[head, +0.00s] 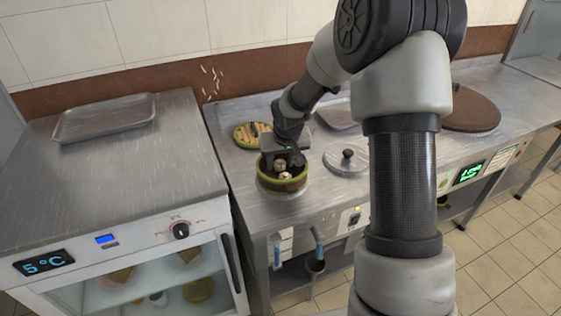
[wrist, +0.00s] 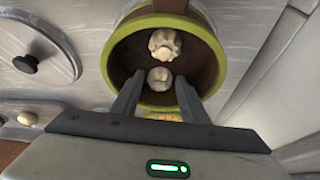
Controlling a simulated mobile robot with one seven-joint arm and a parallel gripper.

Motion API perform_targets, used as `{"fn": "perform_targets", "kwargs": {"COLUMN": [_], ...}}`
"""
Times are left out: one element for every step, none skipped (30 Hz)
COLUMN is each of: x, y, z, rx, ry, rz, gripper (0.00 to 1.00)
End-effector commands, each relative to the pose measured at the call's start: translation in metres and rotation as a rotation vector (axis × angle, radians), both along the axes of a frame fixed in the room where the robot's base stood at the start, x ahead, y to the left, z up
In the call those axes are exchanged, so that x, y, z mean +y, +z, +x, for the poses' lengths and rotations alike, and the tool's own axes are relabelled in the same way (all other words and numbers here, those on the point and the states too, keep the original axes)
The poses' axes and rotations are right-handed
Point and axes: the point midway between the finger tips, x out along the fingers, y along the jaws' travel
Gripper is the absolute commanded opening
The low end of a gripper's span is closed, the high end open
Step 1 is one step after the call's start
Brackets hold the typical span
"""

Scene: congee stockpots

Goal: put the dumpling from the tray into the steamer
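The steamer (head: 283,190) is a round brown basket with green bands, standing on the metal counter. Its green rim (wrist: 106,62) shows in the wrist view. Two pale dumplings lie inside: one nearer the middle (wrist: 165,46) and one nearer my fingers (wrist: 160,78). My gripper (wrist: 158,100) is over the steamer's rim, its fingers spread wider than the nearer dumpling with a gap on both sides. It also shows over the steamer in the head view (head: 290,163). A metal tray (head: 338,117) lies behind, partly hidden by my arm; I cannot tell what it holds.
A lid with a dark knob (head: 347,158) lies right of the steamer. A green-rimmed plate of striped food (head: 250,134) sits behind it. An empty-looking metal tray (head: 104,118) is on the left counter. A large brown lid (head: 470,110) is at right. Steamer's left side is clear.

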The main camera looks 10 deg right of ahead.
Motion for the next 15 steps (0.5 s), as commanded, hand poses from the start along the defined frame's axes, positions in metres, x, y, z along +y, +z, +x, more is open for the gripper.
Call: {"fn": "perform_targets", "kwargs": {"x": [0.000, 0.000, 0.000, 0.000, 0.000, 0.000, 0.000, 0.000, 0.000, 0.000, 0.000, 0.000, 0.000, -0.001, -0.001], "y": [0.000, 0.000, 0.000, 0.000, 0.000, 0.000, 0.000, 0.000, 0.001, 0.002, 0.004, 0.007, 0.010, 0.014, 0.020], "z": [0.000, 0.000, 0.000, 0.000, 0.000, 0.000, 0.000, 0.000, 0.000, 0.000, 0.000, 0.000, -0.001, -0.003, -0.005], "rx": [0.000, 0.000, 0.000, 0.000, 0.000, 0.000, 0.000, 0.000, 0.000, 0.000, 0.000, -0.001, -0.001, -0.002, -0.003], "ry": [0.000, 0.000, 0.000, 0.000, 0.000, 0.000, 0.000, 0.000, 0.000, 0.000, 0.000, 0.000, -0.001, -0.001, -0.001], "rz": [0.000, 0.000, 0.000, 0.000, 0.000, 0.000, 0.000, 0.000, 0.000, 0.000, 0.000, 0.000, 0.000, 0.000, 0.000], "gripper": [0.48, 0.48, 0.48, 0.48, 0.48, 0.48, 0.48, 0.48, 0.48, 0.48, 0.48, 0.48, 0.48, 0.48, 0.48]}}
